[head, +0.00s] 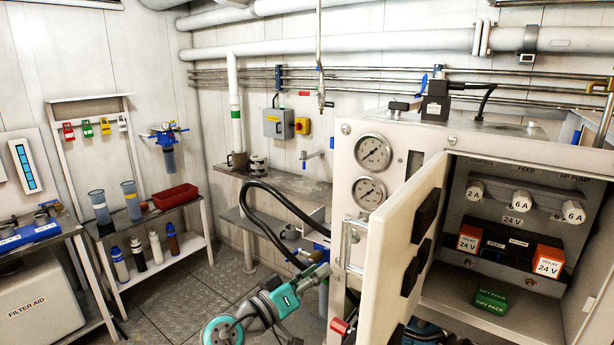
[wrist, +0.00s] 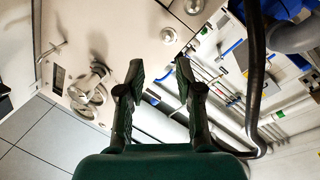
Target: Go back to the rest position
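My gripper (wrist: 159,68) shows in the wrist view with its two dark fingers spread apart. Nothing is between the fingertips. Beyond them are a pale panel (wrist: 120,30) with round metal fittings, and pipes and hoses at the right. In the head view my teal and grey arm is at the bottom middle, in front of the cabinet's left side. I cannot make out the fingers clearly there.
A white cabinet (head: 393,137) with two gauges stands at the right. Its door (head: 400,235) is open towards my arm. A black hose (head: 268,228) curves behind the arm. Shelves (head: 165,262) with bottles stand at left. Some floor (head: 190,300) is clear.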

